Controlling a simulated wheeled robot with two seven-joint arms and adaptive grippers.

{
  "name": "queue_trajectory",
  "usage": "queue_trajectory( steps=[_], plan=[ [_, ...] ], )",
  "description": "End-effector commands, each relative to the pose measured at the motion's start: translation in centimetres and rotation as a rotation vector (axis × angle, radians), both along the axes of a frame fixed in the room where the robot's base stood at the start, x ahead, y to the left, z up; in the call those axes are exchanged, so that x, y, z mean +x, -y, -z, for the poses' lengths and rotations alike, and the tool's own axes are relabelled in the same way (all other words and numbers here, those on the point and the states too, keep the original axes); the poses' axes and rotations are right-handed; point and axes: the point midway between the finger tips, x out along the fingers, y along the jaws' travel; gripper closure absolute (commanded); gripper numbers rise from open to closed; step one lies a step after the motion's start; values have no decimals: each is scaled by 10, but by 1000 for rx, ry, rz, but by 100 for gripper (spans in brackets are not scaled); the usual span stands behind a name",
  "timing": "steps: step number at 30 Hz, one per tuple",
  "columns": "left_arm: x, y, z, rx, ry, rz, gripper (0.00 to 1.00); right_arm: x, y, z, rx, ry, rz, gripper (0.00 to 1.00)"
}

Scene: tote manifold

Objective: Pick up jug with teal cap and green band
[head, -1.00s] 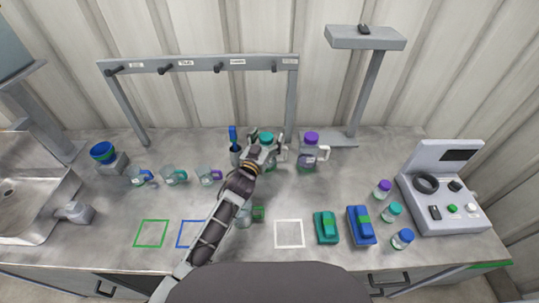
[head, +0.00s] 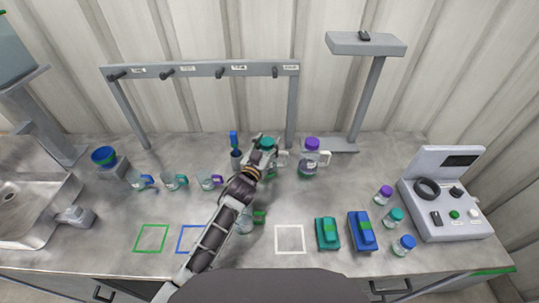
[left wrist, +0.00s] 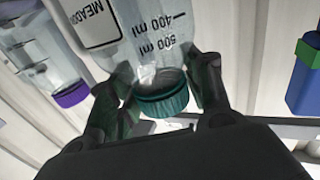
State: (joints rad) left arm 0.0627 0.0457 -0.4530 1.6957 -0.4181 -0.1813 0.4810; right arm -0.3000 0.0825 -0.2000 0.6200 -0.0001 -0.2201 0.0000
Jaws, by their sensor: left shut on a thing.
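The jug with the teal cap (head: 267,143) stands at the back of the bench, below the right end of the rack. A little green shows low on it; my gripper hides most of its body. My left gripper (head: 261,155) is shut on this jug. In the left wrist view the teal cap (left wrist: 160,98) and the clear, marked body (left wrist: 140,38) sit between the two dark fingers (left wrist: 163,90). The jug appears upright on the bench; I see no clear gap beneath it. My right gripper is not in view.
A purple-capped jug (head: 311,158) stands close on the right. The rack (head: 200,69) rises behind. Several mugs stand left; a green-handled cup (head: 246,223) is under my forearm.

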Motion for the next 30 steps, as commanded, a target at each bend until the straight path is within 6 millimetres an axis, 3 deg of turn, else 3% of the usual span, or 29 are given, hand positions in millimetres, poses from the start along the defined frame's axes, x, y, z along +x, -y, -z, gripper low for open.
queue_trajectory(
  steps=[11,24,30],
  plan=[
    [1,-1,-21,1,4,0,95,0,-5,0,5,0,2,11],
    [0,0,-84,-1,4,0,95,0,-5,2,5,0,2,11],
    [0,0,-99,-1,3,0,95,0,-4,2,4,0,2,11]
  ],
)
